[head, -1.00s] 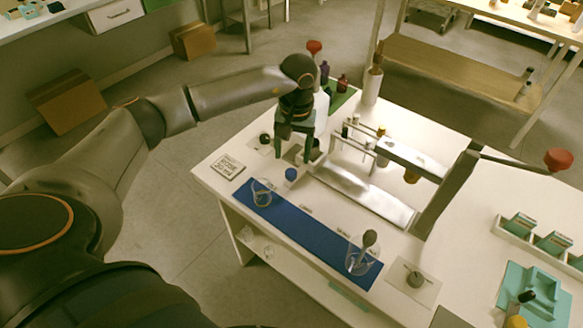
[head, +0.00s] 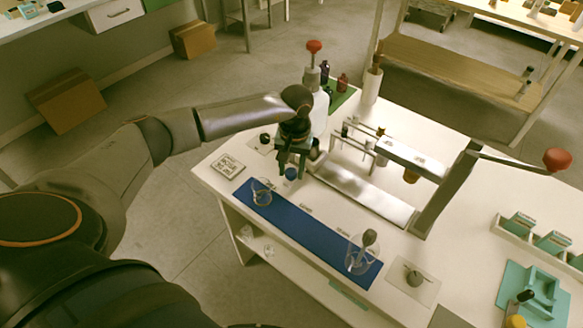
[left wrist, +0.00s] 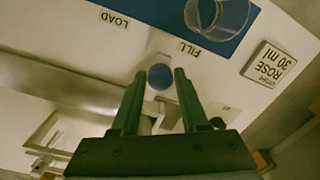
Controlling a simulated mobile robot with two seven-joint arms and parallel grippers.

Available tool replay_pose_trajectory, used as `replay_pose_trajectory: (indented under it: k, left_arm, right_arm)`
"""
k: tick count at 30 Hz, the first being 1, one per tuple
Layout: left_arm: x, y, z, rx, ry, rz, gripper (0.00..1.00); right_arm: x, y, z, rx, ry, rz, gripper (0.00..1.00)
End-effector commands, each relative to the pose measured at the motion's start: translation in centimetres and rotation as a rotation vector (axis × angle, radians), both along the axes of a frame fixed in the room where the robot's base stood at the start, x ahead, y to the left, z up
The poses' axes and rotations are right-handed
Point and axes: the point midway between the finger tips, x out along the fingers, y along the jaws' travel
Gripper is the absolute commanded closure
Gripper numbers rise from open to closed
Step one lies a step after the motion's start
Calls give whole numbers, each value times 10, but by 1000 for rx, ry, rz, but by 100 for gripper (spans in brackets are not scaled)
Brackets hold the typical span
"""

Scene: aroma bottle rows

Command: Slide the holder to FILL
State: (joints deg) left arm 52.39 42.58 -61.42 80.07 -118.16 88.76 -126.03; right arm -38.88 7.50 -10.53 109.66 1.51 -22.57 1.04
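A round blue knob (head: 291,174), apparently part of the holder, stands at the near left end of a silver metal bed (head: 370,195). The rest of the holder is largely hidden by my left gripper (head: 290,166). In the left wrist view the blue knob (left wrist: 160,76) shows between the two fingertips of my left gripper (left wrist: 160,78). The fingers are open, with a small gap on each side of the knob. The FILL label (left wrist: 187,48) lies close to the knob; the LOAD label (left wrist: 114,18) is farther left. My right gripper is not in view.
A blue mat (head: 305,223) along the table's front holds a glass beaker (head: 262,193) and another glass vessel (head: 362,255). Behind stand a white bottle (head: 319,112) and a metal rack with a red-knobbed lever (head: 557,159). A "ROSE 30 ml" card (head: 227,166) lies left.

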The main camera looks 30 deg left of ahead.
Motion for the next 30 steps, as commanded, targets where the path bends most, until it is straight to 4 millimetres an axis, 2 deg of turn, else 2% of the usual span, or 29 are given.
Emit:
replay_pose_trajectory:
  k: [1, 11, 30]
  left_arm:
    - [0, 0, 0, 0, 0, 0, 62]
    - [0, 0, 0, 0, 0, 0, 100]
    - [0, 0, 1, 0, -1, 1, 100]
  right_arm:
    - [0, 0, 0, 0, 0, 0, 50]
    - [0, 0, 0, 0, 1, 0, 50]
    - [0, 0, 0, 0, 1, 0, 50]
